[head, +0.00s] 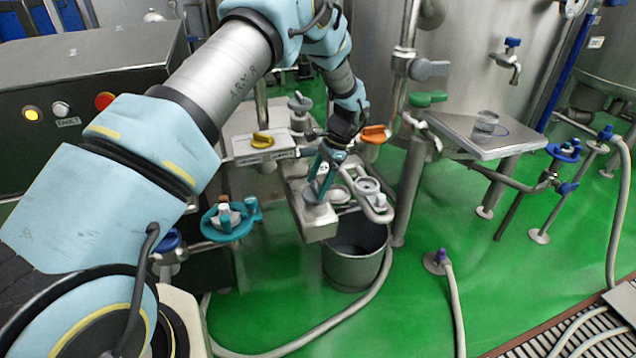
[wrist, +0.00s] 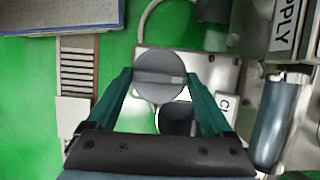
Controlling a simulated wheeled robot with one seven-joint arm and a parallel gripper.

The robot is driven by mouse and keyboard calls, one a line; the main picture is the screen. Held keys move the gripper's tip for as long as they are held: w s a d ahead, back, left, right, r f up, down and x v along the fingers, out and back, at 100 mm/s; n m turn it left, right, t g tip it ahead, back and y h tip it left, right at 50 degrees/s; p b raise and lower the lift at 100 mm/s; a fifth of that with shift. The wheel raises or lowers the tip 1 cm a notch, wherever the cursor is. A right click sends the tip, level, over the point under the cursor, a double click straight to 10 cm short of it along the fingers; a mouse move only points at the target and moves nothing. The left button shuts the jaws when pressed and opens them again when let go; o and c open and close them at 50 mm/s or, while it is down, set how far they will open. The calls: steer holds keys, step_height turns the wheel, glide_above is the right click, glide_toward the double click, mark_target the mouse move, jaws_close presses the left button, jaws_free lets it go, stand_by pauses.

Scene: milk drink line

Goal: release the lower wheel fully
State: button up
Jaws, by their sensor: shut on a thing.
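A round grey wheel (wrist: 160,64) with a raised bar across its face is between my fingertips in the wrist view. My gripper (wrist: 160,78) has its teal fingers on opposite sides of this wheel and is shut on it. In the head view my gripper (head: 320,190) points down at the metal block, over the grey wheel (head: 317,210), which the fingers partly hide. I cannot tell from these views how far the wheel is turned.
A yellow-handled valve (head: 262,139) and an orange handle (head: 374,134) sit close by. A teal handwheel (head: 230,219) is at the left. A grey bucket (head: 353,270) with a hose beside it stands below. The green floor at the front is mostly clear.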

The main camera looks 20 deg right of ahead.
steer(key=o, duration=1.1)
steer(key=shift+o, duration=0.2)
steer(key=shift+r, duration=0.1)
steer(key=b+v, duration=0.2)
steer(key=v, duration=0.8)
steer(key=shift+r, duration=0.35)
steer(key=shift+d, duration=0.1)
